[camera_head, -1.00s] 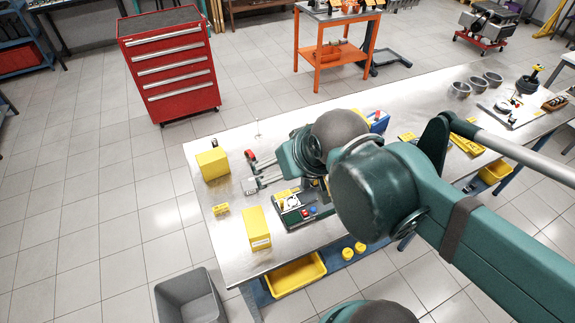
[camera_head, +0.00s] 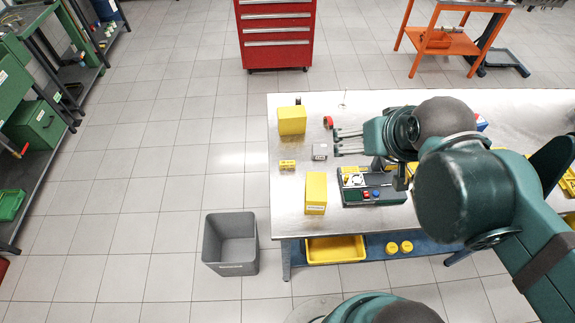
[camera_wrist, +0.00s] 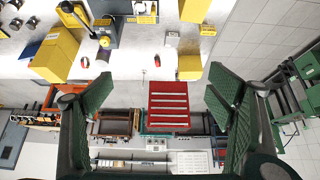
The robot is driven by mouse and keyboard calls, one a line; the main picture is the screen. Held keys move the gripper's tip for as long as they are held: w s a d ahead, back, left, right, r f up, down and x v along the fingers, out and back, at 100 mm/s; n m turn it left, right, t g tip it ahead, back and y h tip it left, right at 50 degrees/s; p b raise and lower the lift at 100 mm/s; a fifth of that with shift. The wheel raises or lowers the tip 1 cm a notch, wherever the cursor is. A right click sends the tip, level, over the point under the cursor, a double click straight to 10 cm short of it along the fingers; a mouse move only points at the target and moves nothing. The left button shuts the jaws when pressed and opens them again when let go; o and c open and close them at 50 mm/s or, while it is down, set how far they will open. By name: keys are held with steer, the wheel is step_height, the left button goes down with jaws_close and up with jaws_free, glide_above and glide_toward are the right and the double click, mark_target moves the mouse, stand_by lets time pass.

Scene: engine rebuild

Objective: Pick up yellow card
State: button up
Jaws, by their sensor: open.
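A small yellow card (camera_head: 288,166) with dark print lies flat near the left edge of the metal table (camera_head: 288,217). It also shows in the wrist view (camera_wrist: 208,31), near the table edge. A yellow box (camera_head: 292,120) stands behind it and another yellow box (camera_head: 316,193) in front of it to the right. My gripper (camera_head: 336,142) is open and empty, to the right of the card, with fingers pointing left. In the wrist view my gripper (camera_wrist: 155,100) has its fingers wide apart, with nothing between them.
A small grey block (camera_head: 320,151) lies between the card and my fingers. A red part (camera_head: 328,122) is just behind. A green tray of parts (camera_head: 373,188) lies at the right.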

steer(key=shift+c, duration=0.2)
steer(key=c, duration=1.7)
steer(key=shift+o, duration=0.2)
steer(key=shift+w, duration=0.1)
